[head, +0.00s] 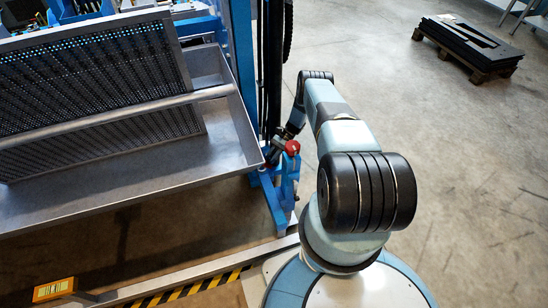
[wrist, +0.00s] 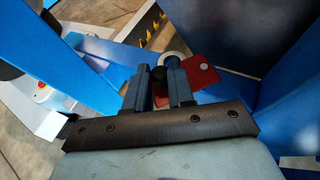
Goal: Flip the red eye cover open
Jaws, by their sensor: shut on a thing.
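The red eye cover (wrist: 203,73) is a flat red plate with a pale round spot, beside the blue frame in the wrist view. My gripper (wrist: 159,73) is shut on it at its left part. A dark rounded piece and a strip of red show between the two fingers. The fingers hide much of this left part, and a pale ring shows just behind them. In the head view a red rounded part (head: 292,147) shows at the end of my arm beside the blue post; I cannot tell whether it is the cover.
A metal tray (head: 235,125) with a perforated sieve frame (head: 90,75) stands left of the blue post (head: 243,50). Blue panels flank my gripper closely in the wrist view. A pallet with dark plates (head: 468,45) lies far right. The floor between is clear.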

